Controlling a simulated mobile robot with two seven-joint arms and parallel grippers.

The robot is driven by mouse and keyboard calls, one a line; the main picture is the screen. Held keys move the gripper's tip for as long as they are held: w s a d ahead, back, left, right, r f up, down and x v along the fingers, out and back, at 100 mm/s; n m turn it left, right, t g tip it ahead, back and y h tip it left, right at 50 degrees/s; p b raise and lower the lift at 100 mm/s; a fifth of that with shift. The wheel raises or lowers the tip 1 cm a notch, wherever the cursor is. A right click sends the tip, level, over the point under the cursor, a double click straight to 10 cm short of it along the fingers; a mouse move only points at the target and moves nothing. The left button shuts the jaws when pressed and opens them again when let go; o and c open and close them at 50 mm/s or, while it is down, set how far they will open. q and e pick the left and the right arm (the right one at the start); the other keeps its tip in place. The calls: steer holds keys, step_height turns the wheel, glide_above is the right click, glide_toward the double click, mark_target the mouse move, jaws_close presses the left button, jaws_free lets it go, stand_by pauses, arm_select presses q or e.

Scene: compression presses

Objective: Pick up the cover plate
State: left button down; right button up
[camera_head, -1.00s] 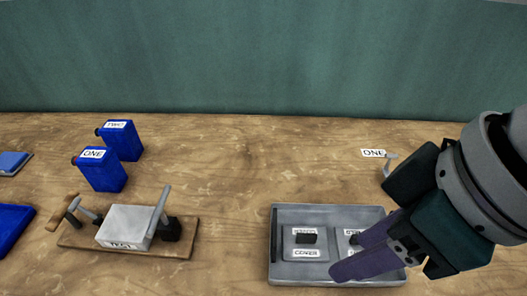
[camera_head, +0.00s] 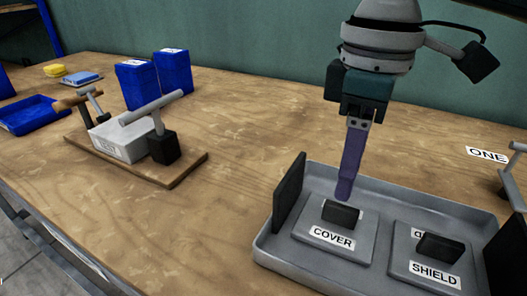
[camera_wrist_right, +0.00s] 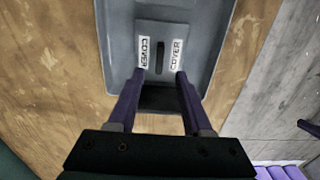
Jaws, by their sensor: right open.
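The cover plate (camera_head: 334,236) is a grey square plate with a dark raised handle and a COVER label. It lies in the left part of a grey tray (camera_head: 272,246). It also shows in the right wrist view (camera_wrist_right: 160,28), with its handle between two COVER labels. My right gripper (camera_head: 346,195) points down just above and behind the plate's handle. In the right wrist view its two purple fingers (camera_wrist_right: 162,76) are apart, with nothing held between them. I cannot tell whether they touch the plate.
A shield plate (camera_head: 410,265) lies beside the cover plate in the tray. A press (camera_head: 118,146) on a wooden board stands left, with blue containers (camera_head: 172,72) behind it. A ONE label (camera_head: 487,155) and another press (camera_head: 514,180) are at right. The middle table is clear.

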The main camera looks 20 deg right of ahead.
mark_target(342, 207)
step_height(342, 207, down, 7)
steer(key=shift+s+d+f+b, duration=0.1)
steer(key=shift+f+b, duration=0.05)
steer(key=shift+b, duration=0.55)
steer(key=shift+c, duration=0.2)
jaws_close()
stand_by(0.9)
